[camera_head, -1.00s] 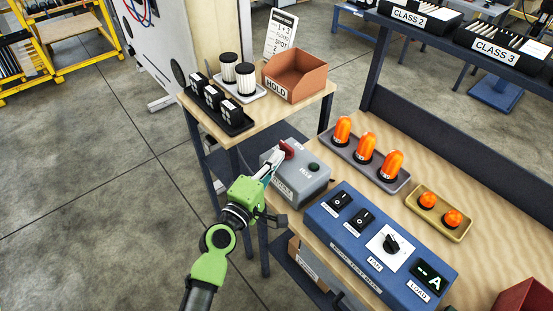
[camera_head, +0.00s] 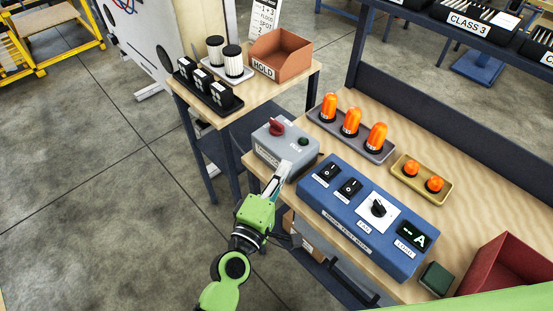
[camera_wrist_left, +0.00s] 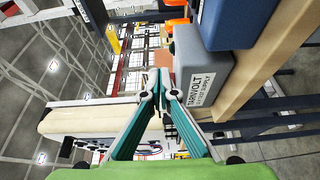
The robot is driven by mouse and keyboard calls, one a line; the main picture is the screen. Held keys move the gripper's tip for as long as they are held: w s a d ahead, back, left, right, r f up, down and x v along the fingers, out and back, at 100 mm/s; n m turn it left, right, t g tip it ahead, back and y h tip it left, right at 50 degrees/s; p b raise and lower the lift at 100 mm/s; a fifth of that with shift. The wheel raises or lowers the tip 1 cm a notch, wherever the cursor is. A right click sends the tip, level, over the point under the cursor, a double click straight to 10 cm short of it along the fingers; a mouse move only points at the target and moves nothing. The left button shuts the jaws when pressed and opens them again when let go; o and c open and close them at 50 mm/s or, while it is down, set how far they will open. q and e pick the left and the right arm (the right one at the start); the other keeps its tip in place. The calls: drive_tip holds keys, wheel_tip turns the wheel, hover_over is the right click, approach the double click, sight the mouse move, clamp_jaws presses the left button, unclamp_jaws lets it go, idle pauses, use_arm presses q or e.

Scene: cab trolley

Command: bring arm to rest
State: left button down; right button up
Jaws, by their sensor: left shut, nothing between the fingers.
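My left arm comes in from the bottom of the head view. Its gripper (camera_head: 282,170) is shut and empty, in front of the near side of the grey supply box (camera_head: 268,155), below its red knob (camera_head: 277,126). In the left wrist view the closed fingertips (camera_wrist_left: 160,88) appear beside the same grey box (camera_wrist_left: 190,50), with its printed label facing me. I cannot tell whether they touch the box. My right gripper is not in view; a green part of my own body shows at the bottom right of the head view.
A blue control panel (camera_head: 362,220) stands on the wooden bench right of the grey box. Orange lamps fill a grey tray (camera_head: 387,155) and a yellow tray (camera_head: 410,180) behind it. A side table holds a HOLD bin (camera_head: 284,66). Open floor (camera_head: 110,210) lies left.

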use_arm(q)
drive_tip(key=s+a+f+m+g+y, duration=0.1)
drive_tip(key=s+a+f+m+g, duration=0.6)
drive_tip(key=s+f+m, duration=0.3)
drive_tip(key=s+a+f+m+g+y, duration=0.1)
drive_tip(key=s+a+m+g+y, duration=0.2)
drive_tip(key=s+a, duration=0.45)
drive_tip(key=s+a+f+m+g+y, duration=0.15)
drive_tip(key=s+a+y, duration=0.3)
drive_tip(key=a, duration=0.65)
wheel_tip(320, 180, down, 26)
drive_tip(key=s+g, duration=0.2)
drive_tip(key=s+a+f+g, duration=0.1)
drive_tip(key=s+a+f, duration=0.1)
drive_tip(key=s+f, duration=1.4)
drive_tip(key=shift+s+a+f, duration=0.25)
drive_tip(key=shift+s+f, duration=0.15)
drive_tip(key=shift+s, duration=0.15)
